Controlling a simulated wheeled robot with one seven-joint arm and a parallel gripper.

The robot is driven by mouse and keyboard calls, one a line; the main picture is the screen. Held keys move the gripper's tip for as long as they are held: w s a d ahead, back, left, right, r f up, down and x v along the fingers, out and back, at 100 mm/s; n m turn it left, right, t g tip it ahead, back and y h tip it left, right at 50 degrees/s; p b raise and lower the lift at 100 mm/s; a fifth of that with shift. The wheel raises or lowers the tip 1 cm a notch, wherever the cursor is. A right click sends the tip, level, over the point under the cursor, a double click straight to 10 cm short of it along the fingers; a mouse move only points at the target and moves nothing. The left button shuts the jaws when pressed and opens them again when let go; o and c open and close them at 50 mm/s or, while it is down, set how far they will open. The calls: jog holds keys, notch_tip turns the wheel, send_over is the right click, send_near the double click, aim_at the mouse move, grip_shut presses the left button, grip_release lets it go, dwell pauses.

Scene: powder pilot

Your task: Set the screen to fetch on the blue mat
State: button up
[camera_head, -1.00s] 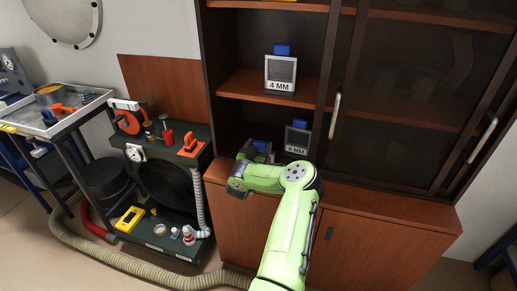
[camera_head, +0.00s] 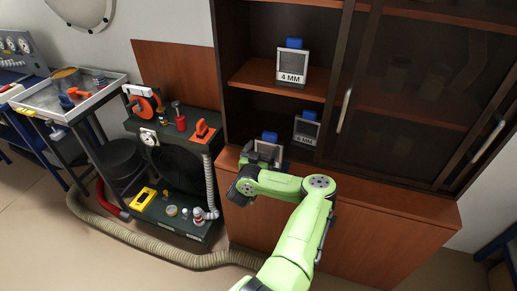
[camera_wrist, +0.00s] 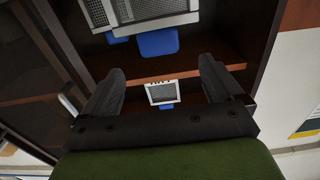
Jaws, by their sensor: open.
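My gripper (camera_head: 250,155) is open and empty in front of the cabinet's lower open shelf. Its two dark fingers are spread in the wrist view (camera_wrist: 162,70). A grey-framed screen with a blue handle (camera_head: 268,150) stands just behind it, partly hidden by the gripper; its label cannot be read. A screen marked 6 MM (camera_head: 306,130) stands to its right. A screen marked 4 MM (camera_head: 292,70) stands on the shelf above. In the wrist view, a near screen (camera_wrist: 155,8) shows upside down at the top, beyond the fingers, and a smaller one (camera_wrist: 162,92) between them. No blue mat is visible.
The dark cabinet has a glass door (camera_head: 410,100) with a metal handle on the right. A green equipment stand (camera_head: 180,225) with a hose is on the left, beside a tray table (camera_head: 68,100). The floor at lower left is mostly clear.

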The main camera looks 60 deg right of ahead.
jog(key=w+a+r+n+t+y+p, duration=0.1)
jog(key=w+a+r+n+t+y, duration=0.1)
jog(key=w+a+n+t+y, duration=0.45)
jog(key=w+a+r+n+t+y, duration=0.1)
jog(key=w+a+r+n+t, duration=0.15)
jog(key=w+a, duration=0.7)
jog(key=w+a+r+n+g+y, duration=0.1)
jog(key=w+a+r+n+y, duration=0.15)
jog(key=a, duration=0.35)
jog(key=w+a+r+n+y, duration=0.1)
jog(key=a+n+y, duration=0.25)
jog(key=a, duration=0.25)
jog(key=s+a+r+n+g, duration=0.1)
jog(key=s+a+r+g, duration=0.2)
jog(key=s+a+r, duration=0.9)
jog(key=s+a+r+g+y, duration=0.1)
jog(key=s+a, duration=0.3)
jog(key=s, duration=0.4)
jog(key=s+a+r+g+y, duration=0.1)
jog(key=s+a+y, duration=0.2)
jog(key=s, duration=0.5)
jog(key=shift+s+a+r, duration=0.25)
jog(key=shift+a+r, duration=0.05)
jog(key=shift+a, duration=0.55)
